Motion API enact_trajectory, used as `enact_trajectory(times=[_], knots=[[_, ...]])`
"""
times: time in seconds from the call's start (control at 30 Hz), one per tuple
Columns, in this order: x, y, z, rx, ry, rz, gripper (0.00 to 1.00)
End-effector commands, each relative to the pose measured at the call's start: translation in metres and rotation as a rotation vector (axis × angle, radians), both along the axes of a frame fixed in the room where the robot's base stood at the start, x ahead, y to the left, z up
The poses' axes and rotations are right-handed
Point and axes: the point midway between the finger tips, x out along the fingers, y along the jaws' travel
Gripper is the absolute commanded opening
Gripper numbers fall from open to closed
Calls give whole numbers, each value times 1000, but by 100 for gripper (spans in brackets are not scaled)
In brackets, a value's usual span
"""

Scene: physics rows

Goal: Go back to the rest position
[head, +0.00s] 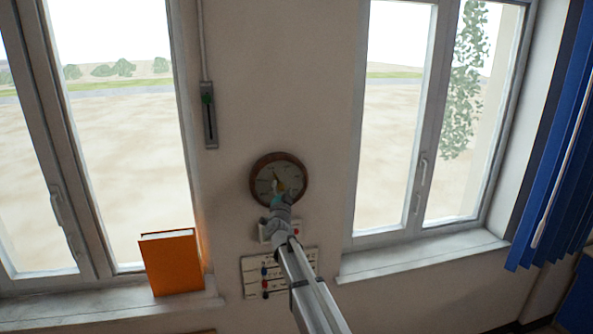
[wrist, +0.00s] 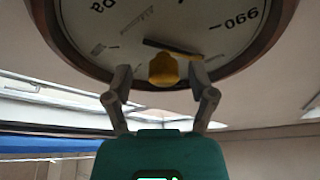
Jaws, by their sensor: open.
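My gripper (head: 279,193) is at the end of my extended arm, in front of a round gauge (head: 264,174) with a brown rim on the wall. My gripper (wrist: 160,76) is open there, one finger on each side of the knob. I cannot tell whether either fingertip touches the knob. In the head view, the gripper hides the lower middle of the gauge.
A grey slider box (head: 210,118) hangs on the wall at upper left. A panel with coloured knobs (head: 252,276) and a small white plate (head: 264,231) sit below the gauge. An orange book (head: 173,263) stands on the left windowsill. Blue blinds (head: 548,150) hang at right.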

Motion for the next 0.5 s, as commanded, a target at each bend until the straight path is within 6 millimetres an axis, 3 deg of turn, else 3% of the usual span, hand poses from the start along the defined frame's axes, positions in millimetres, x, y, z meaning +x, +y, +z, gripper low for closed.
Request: enact_trajectory(times=[0.27, 0.5], knots=[[-16, -5, -41, -99, 99, 90, 72], [-46, -27, -111, -240, 277, 209, 72]])
